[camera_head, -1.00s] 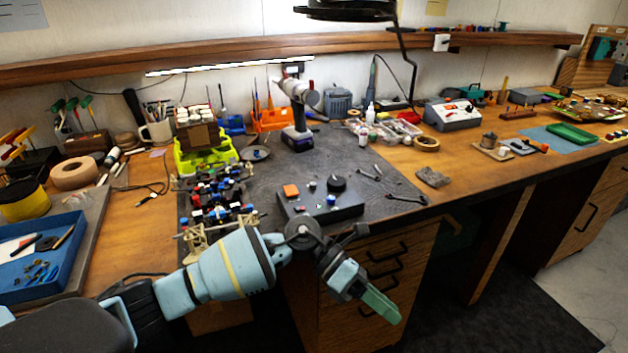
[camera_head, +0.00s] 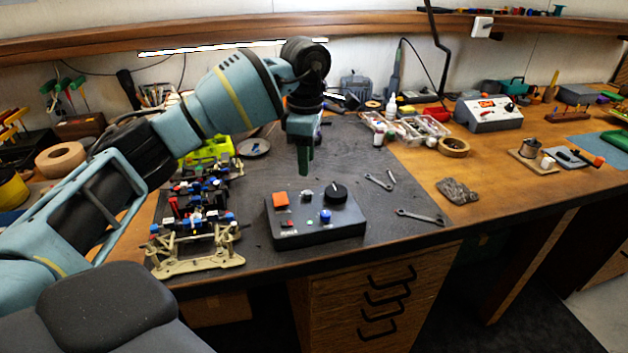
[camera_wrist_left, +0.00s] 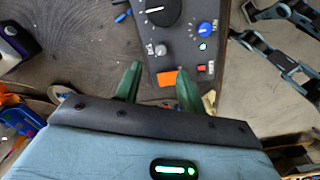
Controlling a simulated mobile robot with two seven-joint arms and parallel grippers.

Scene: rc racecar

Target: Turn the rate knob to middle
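The dark control box (camera_head: 345,228) sits on the grey mat near the table's front edge. It carries a large black knob (camera_head: 336,193), a blue knob (camera_head: 325,215), a small grey control (camera_head: 307,196) and an orange button (camera_head: 281,200). In the left wrist view the black knob (camera_wrist_left: 160,12) and blue knob (camera_wrist_left: 205,28) show white pointer marks. I cannot read which one is labelled rate. My left gripper (camera_head: 304,165) points down above and behind the box, apart from the knobs. Its green fingers (camera_wrist_left: 161,78) are spread and empty. My right gripper is not in view.
A racecar chassis (camera_head: 195,260) stands left of the box. Wrenches (camera_head: 420,217) and a stone-like block (camera_head: 457,190) lie to the right. A roll of tape (camera_head: 453,146) and a grey power supply (camera_head: 490,115) stand farther back. The mat right of the box is mostly clear.

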